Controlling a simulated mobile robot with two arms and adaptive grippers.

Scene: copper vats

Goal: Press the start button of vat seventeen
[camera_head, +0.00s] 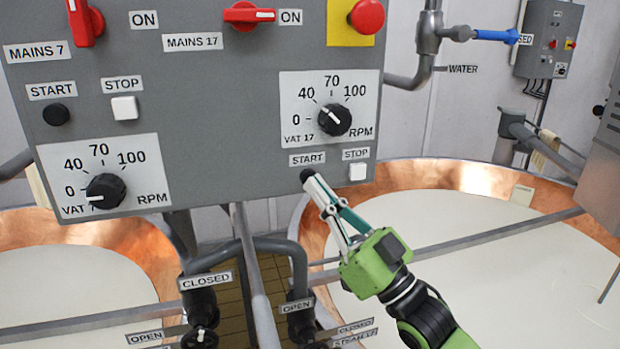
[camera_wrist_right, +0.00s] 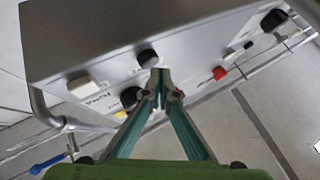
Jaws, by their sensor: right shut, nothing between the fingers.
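The grey control panel (camera_head: 225,110) carries the vat 17 controls on its right half. The black start button (camera_head: 307,174) sits under the START label (camera_head: 307,159), left of the white stop button (camera_head: 358,172). My right gripper (camera_head: 312,182) is shut and empty, its fingertips at the start button from below. In the right wrist view, the dark start button (camera_wrist_right: 148,57) shows just beyond the fingertips (camera_wrist_right: 162,76), and the white stop button (camera_wrist_right: 82,86) is to the left. I cannot tell whether the tips touch the button. My left gripper is not in view.
Above are the vat 17 speed dial (camera_head: 334,119), the red MAINS 17 switch (camera_head: 249,15) and a red emergency button (camera_head: 367,16). The vat 7 start button (camera_head: 56,114) is at left. Copper vats (camera_head: 470,175) and pipes (camera_head: 262,250) lie below.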

